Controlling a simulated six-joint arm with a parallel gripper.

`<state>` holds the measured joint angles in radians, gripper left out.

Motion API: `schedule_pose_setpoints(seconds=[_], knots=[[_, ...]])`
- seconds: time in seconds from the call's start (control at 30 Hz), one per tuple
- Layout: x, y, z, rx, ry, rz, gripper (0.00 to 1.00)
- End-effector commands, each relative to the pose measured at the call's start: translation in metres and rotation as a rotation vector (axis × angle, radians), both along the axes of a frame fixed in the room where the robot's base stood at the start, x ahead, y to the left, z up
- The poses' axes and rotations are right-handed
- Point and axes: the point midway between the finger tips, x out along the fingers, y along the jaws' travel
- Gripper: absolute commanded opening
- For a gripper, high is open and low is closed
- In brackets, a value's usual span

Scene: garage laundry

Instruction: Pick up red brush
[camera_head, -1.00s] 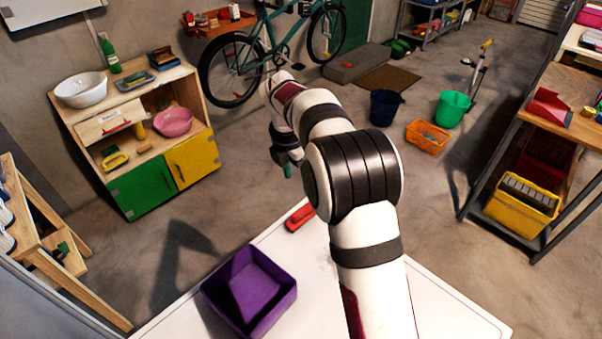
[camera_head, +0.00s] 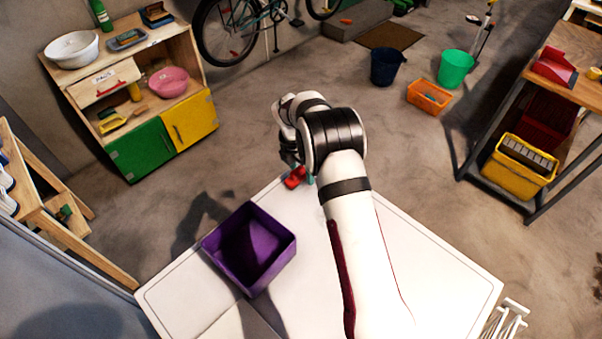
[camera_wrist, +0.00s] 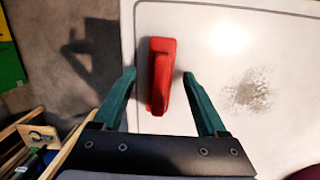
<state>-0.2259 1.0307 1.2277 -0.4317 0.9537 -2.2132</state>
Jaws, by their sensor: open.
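The red brush (camera_wrist: 161,75) lies on the white top (camera_wrist: 220,25) near its edge. In the wrist view it sits between and just beyond the two green fingers of my gripper (camera_wrist: 160,92), which is open with a gap on both sides of the brush. In the head view the red brush (camera_head: 295,178) shows in small part below my wrist. My gripper (camera_head: 304,172) is mostly hidden there by my arm, with a bit of green finger beside the brush. I cannot tell the exact height of the fingers above the top.
An open purple bin (camera_head: 250,250) stands on the white top, left of my arm. A grey speckled patch (camera_wrist: 248,92) lies right of the brush. A green and yellow cabinet (camera_head: 140,150) stands on the floor at the left. The right part of the white top is clear.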

Motion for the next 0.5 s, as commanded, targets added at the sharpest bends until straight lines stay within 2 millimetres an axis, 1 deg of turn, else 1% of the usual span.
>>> schedule_pose_setpoints(seconds=[0.03, 0.07, 0.1, 0.27, 0.4, 0.43, 0.5], knots=[[0.0, 0.0, 0.0002, 0.0, 0.0, 0.0, 0.71], [-0.0001, 0.0, 0.0002, 0.0, 0.0, 0.0, 0.66], [0.0, 0.0, 0.0003, 0.0, 0.0, 0.0, 0.59], [-0.0001, 0.0, 0.0005, 0.0, 0.0, 0.0, 0.3], [-0.0001, 0.0, 0.0005, 0.0, 0.0, 0.0, 0.05], [-0.0001, 0.0, 0.0006, 0.0, 0.0, 0.0, 0.0], [-0.0001, 0.0, 0.0006, 0.0, 0.0, 0.0, 0.0]])
